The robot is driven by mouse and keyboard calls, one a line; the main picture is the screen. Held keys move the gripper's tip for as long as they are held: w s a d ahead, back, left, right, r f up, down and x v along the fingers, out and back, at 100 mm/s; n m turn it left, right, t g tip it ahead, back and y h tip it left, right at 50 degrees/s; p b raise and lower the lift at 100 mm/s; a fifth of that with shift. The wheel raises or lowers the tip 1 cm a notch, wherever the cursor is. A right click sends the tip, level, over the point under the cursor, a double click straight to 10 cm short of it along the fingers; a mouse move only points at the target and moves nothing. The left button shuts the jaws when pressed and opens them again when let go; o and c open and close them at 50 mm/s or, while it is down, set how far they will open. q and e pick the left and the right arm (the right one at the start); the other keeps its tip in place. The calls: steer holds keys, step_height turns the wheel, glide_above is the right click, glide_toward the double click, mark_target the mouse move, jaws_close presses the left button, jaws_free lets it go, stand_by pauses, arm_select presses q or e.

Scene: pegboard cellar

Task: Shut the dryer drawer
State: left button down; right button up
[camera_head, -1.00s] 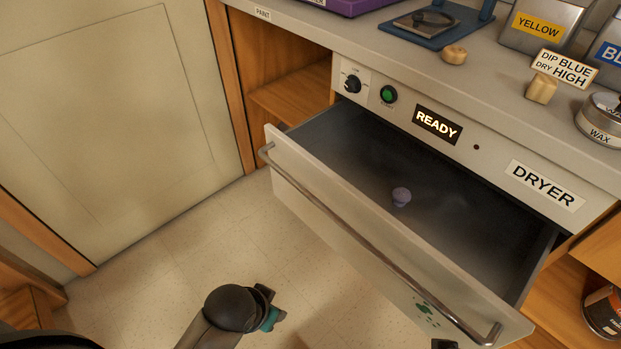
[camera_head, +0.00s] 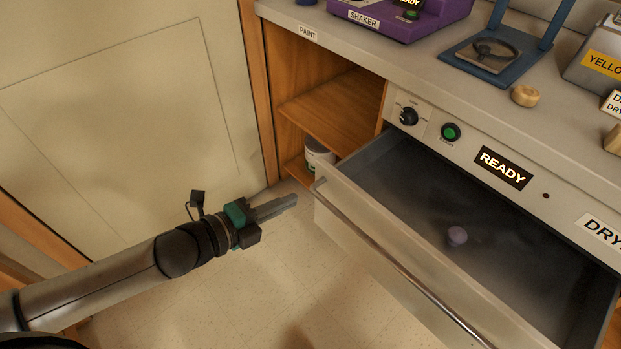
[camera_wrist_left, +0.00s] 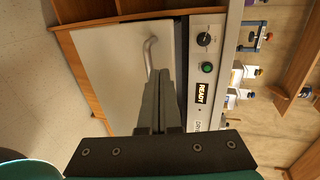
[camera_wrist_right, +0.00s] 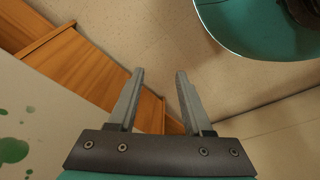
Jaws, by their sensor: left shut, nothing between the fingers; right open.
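The dryer drawer (camera_head: 360,207) stands pulled out of the counter, with a metal bar handle (camera_head: 400,268) along its front.
The dryer panel has a dial (camera_head: 408,116), a green button (camera_head: 450,132) and a lit READY sign (camera_head: 503,167). An open wooden shelf (camera_head: 335,108) with a white can (camera_head: 318,155) is left of the drawer. The floor (camera_head: 240,290) in front is clear.

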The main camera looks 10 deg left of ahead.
mark_target(333, 183)
arm_select(q)
steer(key=b+x, duration=0.3)
steer(key=x, duration=0.5)
steer(key=shift+d, duration=0.2)
steer(key=shift+b+x, duration=0.35)
steer(key=shift+x, duration=0.55)
arm_select(e)
steer(key=w+r+t, duration=0.1)
steer(key=w+r, duration=0.2)
steer(key=r, duration=0.4)
steer(key=shift+w+a, duration=0.2)
steer(key=shift+a, duration=0.15)
